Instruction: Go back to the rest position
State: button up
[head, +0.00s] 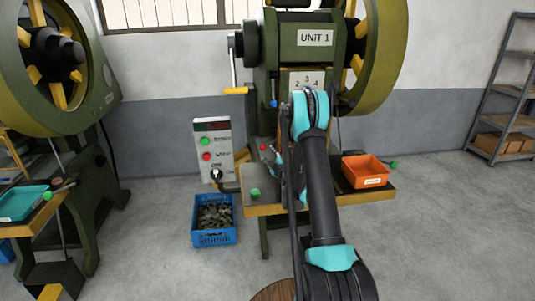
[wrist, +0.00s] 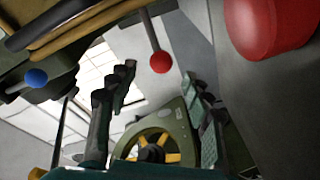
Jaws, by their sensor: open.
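My gripper (wrist: 160,76) is open, its two dark fingers apart with nothing held between them in the wrist view. In the head view my arm reaches up from the bottom and bends over in front of the green UNIT 1 press (head: 315,38). My gripper end is low, near the press's table, and largely hidden by my own arm. In the wrist view a red ball knob on a rod (wrist: 161,63) shows beyond and between the fingertips. A large red round part (wrist: 265,25) is close at the top right.
A control box (head: 214,150) and a blue crate of metal parts (head: 214,240) stand left of the press. An orange bin (head: 365,171) sits on the table's right side. Another press (head: 55,60) is at left, a shelf (head: 505,95) at right. Floor at lower right is clear.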

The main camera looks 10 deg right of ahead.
jog(key=shift+r, duration=0.1)
jog(key=s+d+r+m+h, duration=0.4)
jog(key=d+r+m+h, duration=0.15)
jog(key=r, duration=0.45)
jog(key=s+d+r+m+g+h, duration=0.2)
jog(key=s+m, duration=0.1)
jog(key=s, duration=0.3)
jog(key=s+d+r+m+g+h, duration=0.1)
jog(key=s+d+r+m+g, duration=0.15)
jog(key=s, duration=0.35)
jog(key=s+a+f+g+y, duration=0.1)
jog(key=s+a+f+g, duration=0.2)
jog(key=s, duration=0.9)
jog(key=s+a+f+m+g+y, duration=0.1)
jog(key=s+a+f+g+y, duration=0.1)
jog(key=s, duration=1)
jog(key=s+a+f+m+g+y, duration=0.1)
jog(key=s+a+f+g+y, duration=0.1)
jog(key=s+a+f+g, duration=0.2)
jog(key=s+a+f, duration=0.1)
jog(key=s+f, duration=0.2)
jog(key=s, duration=0.5)
jog(key=shift+s+a, duration=0.2)
